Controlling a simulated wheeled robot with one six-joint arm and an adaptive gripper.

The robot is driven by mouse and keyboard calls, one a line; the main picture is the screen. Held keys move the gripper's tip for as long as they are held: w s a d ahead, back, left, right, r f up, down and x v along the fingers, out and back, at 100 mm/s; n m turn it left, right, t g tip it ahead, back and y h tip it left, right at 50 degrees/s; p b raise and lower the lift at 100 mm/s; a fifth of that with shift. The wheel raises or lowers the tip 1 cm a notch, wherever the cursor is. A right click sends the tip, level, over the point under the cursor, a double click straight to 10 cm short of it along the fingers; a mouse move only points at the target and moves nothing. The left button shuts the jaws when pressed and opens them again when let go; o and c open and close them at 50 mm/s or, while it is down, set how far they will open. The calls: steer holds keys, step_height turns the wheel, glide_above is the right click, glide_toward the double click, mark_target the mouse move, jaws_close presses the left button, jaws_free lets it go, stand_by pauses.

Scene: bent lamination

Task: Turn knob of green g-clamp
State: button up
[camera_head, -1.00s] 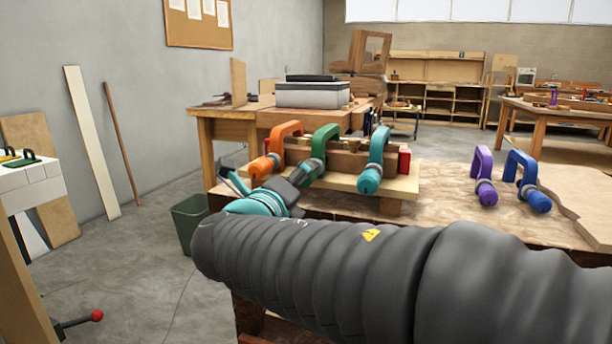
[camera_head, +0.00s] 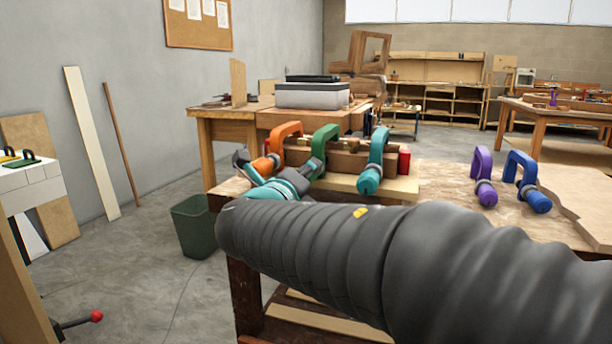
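The green g-clamp (camera_head: 322,137) stands on the wooden lamination on the bench, between an orange clamp (camera_head: 287,130) and a teal clamp (camera_head: 377,150). Its lower end, where the knob sits, is mostly hidden by my gripper (camera_head: 276,165). My gripper is teal and dark grey, and its fingers are spread apart. One finger is left of the orange clamp's knob, the other overlaps the lower part of the green clamp. The orange knob shows between them. I cannot tell whether any finger touches a clamp.
A purple clamp (camera_head: 484,177) and a blue clamp (camera_head: 528,181) stand on the bench top (camera_head: 448,191) to the right. A red piece (camera_head: 404,160) sits at the lamination's right end. A green bin (camera_head: 193,227) stands on the floor at left. My arm covers the bench front.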

steer(key=shift+m, duration=0.4)
